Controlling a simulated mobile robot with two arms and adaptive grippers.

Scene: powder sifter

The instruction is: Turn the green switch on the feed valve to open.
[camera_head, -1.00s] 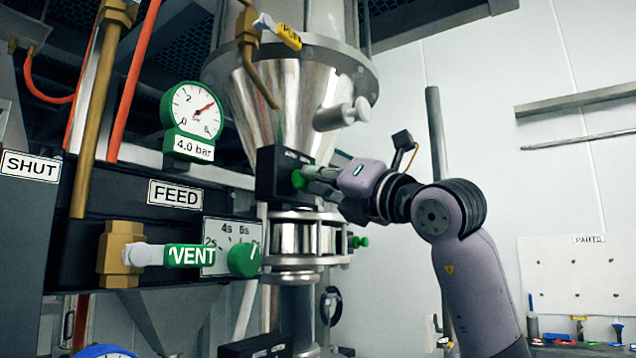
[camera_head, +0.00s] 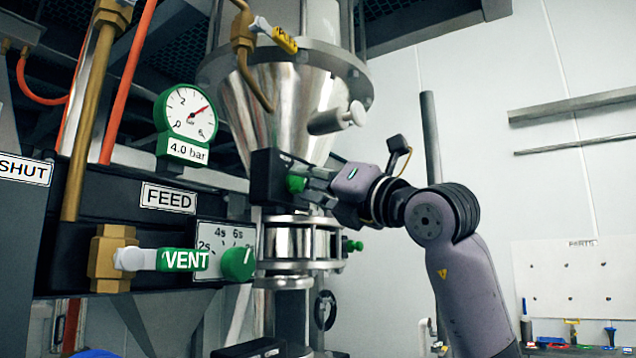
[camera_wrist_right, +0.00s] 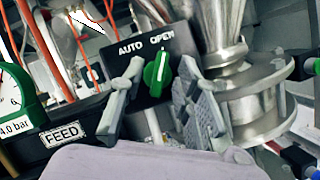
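The green switch (camera_wrist_right: 157,74) sits on a black box (camera_wrist_right: 128,80) marked AUTO and OPEN. Its white mark points up, leaning toward OPEN. In the head view the switch (camera_head: 296,184) shows on the box (camera_head: 266,176) below the steel cone. My right gripper (camera_head: 312,186) is right in front of it. In the right wrist view the two fingers of my right gripper (camera_wrist_right: 160,104) stand apart, one on either side of the switch, with gaps visible. I cannot tell how far the fingertips are from the box. My left gripper is not in view.
A FEED label (camera_head: 168,198), a pressure gauge (camera_head: 188,113) and a VENT handle (camera_head: 183,260) are to the left. A green timer knob (camera_head: 238,264) is below left. The steel cone (camera_head: 285,105) rises above the box. A flanged pipe section (camera_head: 300,243) is below.

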